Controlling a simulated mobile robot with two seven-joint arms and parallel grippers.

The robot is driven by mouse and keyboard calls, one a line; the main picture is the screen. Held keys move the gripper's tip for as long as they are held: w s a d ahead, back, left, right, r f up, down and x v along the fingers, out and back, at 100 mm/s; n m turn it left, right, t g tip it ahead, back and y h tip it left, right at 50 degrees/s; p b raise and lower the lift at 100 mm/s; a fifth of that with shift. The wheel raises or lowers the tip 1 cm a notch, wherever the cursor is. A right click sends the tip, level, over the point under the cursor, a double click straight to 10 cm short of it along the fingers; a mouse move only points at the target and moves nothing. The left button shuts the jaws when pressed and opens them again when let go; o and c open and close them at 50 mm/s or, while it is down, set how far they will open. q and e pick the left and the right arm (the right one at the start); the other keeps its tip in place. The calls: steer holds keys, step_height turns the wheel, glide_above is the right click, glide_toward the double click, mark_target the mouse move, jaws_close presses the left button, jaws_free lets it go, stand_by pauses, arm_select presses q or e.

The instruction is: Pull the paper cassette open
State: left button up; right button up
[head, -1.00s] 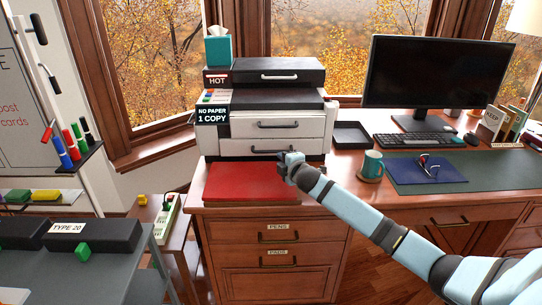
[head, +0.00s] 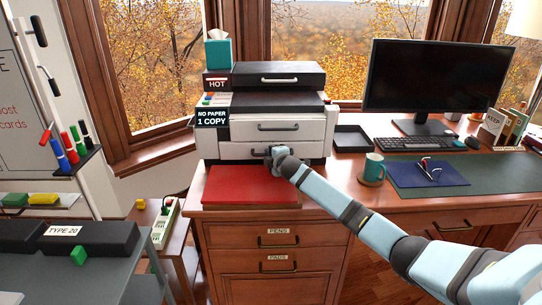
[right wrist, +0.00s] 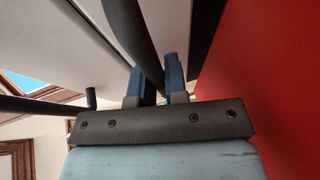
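The white printer or copier (head: 228,128) stands on the wooden cabinet and carries a "NO PAPER 1 COPY" sign (head: 212,117). Its lower front, which looks like the paper cassette (head: 235,150), has a dark bar handle and sits flush with the body. My right gripper (head: 275,153) is at the right part of that handle, hiding some of it. In the right wrist view its blue fingers (right wrist: 157,82) stand close on either side of a dark handle bar (right wrist: 138,35), with no clear gap. My left gripper is out of view.
A red flat pad (head: 250,186) lies on the cabinet just below the cassette front. A black tray (head: 352,139), a teal mug (head: 374,167) and a monitor (head: 428,78) stand to the right. Another handled drawer (head: 250,130) is above the cassette.

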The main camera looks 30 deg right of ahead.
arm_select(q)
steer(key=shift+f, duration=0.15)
arm_select(e)
jaws_close()
steer(key=s+a+p, duration=0.1)
steer(key=s, duration=0.1)
steer(key=s+a+p, duration=0.1)
steer(key=s+p, duration=0.1)
steer(key=s+a+p, duration=0.1)
steer(key=s+a, duration=0.1)
steer(key=shift+s+r+p, duration=0.15)
steer(key=shift+r+p, duration=0.1)
steer(key=shift+p, duration=0.05)
arm_select(q)
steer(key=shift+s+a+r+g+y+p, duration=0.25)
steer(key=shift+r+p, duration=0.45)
steer(key=shift+p, duration=0.9)
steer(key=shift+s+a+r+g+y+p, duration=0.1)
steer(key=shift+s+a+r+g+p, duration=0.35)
steer(key=shift+p, duration=1.1)
arm_select(e)
steer(key=s+a, duration=0.5)
steer(key=s, duration=0.4)
steer(key=s+a, duration=0.6)
steer(key=s, duration=0.3)
steer(key=shift+f, duration=0.25)
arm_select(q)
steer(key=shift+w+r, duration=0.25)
